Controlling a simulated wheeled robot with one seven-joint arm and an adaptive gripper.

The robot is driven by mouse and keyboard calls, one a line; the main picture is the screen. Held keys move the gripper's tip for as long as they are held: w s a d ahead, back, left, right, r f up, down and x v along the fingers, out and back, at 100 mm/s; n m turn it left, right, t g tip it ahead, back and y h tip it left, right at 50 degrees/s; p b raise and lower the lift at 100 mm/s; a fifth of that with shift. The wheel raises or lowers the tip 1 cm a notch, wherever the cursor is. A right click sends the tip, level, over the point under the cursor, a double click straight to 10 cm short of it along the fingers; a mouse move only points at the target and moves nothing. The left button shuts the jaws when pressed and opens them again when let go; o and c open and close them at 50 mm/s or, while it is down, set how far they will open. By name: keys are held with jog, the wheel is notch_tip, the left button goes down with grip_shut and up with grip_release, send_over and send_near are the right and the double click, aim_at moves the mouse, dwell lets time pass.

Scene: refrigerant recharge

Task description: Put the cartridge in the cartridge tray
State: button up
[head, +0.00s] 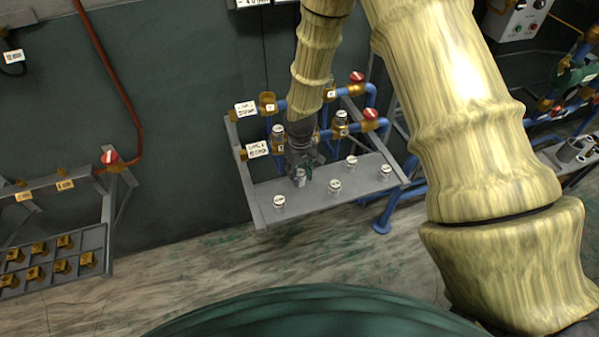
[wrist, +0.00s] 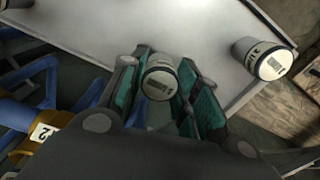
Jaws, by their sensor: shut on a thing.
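My gripper (head: 303,168) is shut on a small white cartridge with a dark band and label. In the wrist view, the cartridge (wrist: 160,80) sits between the two green-padded fingers (wrist: 155,95), its round end facing the camera. In the head view, the held cartridge (head: 300,178) shows below the fingers, over the left part of a flat grey tray (head: 318,202). I cannot tell whether it touches the surface. Several similar white cartridges stand on this tray, one at its front left (head: 279,202); another shows at right in the wrist view (wrist: 265,60).
Blue pipes with red-handled valves (head: 370,113) and labelled fittings rise behind the tray. A rack with brass fittings (head: 50,262) stands at the far left. The floor in front is clear.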

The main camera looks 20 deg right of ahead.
jog(key=shift+f, duration=0.2)
jog(key=shift+f, duration=0.15)
jog(key=o, duration=1.1)
jog(key=shift+c, duration=0.2)
jog(key=shift+r, duration=0.2)
notch_tip(320, 180, up, 12)
jog(key=b, duration=0.4)
notch_tip(320, 180, up, 7)
jog(key=p, duration=0.6)
send_over(300, 173)
jog(key=shift+d+b, duration=0.1)
jog(key=shift+b, duration=0.2)
